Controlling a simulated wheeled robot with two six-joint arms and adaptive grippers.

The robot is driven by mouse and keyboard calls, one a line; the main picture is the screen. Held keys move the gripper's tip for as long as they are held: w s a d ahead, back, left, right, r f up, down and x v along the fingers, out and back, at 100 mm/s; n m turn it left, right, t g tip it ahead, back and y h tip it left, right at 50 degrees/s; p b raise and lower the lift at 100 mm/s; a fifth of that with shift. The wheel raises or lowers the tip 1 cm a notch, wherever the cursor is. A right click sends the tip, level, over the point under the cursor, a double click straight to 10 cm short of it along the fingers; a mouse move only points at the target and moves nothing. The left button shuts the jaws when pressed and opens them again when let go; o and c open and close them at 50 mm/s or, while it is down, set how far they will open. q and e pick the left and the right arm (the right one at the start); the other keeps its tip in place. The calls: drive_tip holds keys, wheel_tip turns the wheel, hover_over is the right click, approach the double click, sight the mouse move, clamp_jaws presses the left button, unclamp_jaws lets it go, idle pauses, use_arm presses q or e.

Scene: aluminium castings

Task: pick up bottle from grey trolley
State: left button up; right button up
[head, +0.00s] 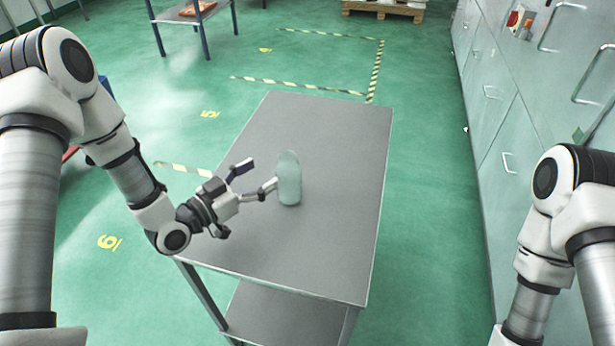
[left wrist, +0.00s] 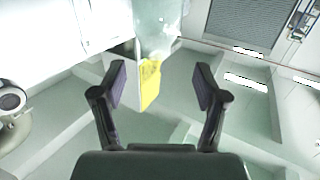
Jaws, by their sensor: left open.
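A pale, translucent bottle (head: 288,178) stands upright on the top of the grey trolley (head: 325,135), near its middle. My left gripper (head: 234,198) is open, above the trolley's left side, to the left of the bottle. In the left wrist view, the two fingers of my left gripper (left wrist: 160,85) are spread apart. A pale translucent shape, probably the bottle (left wrist: 157,30), is beyond them at the top centre. My right gripper is outside the head view.
Metal cabinets (head: 480,100) with handles line the right side. A table (head: 190,14) with an orange item stands at the back left, and a wooden pallet (head: 385,10) lies at the back. The trolley top around the bottle is otherwise clear. Green floor surrounds the trolley.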

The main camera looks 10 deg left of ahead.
sight(280, 163)
use_arm(q)
drive_tip(key=x, duration=0.1)
drive_tip(key=p+x, duration=0.1)
drive_tip(key=x, duration=0.1)
drive_tip(key=r+p+x, duration=0.1)
drive_tip(key=x, duration=0.1)
drive_tip(key=shift+d, duration=0.4)
drive_tip(key=x, duration=0.2)
drive_tip(key=shift+w+d+f, duration=0.2)
drive_tip(key=shift+w+f, duration=0.1)
drive_tip(key=shift+w, duration=0.05)
drive_tip(key=shift+a, duration=0.1)
drive_tip(key=shift+s, duration=0.15)
drive_tip(key=c, duration=1.3)
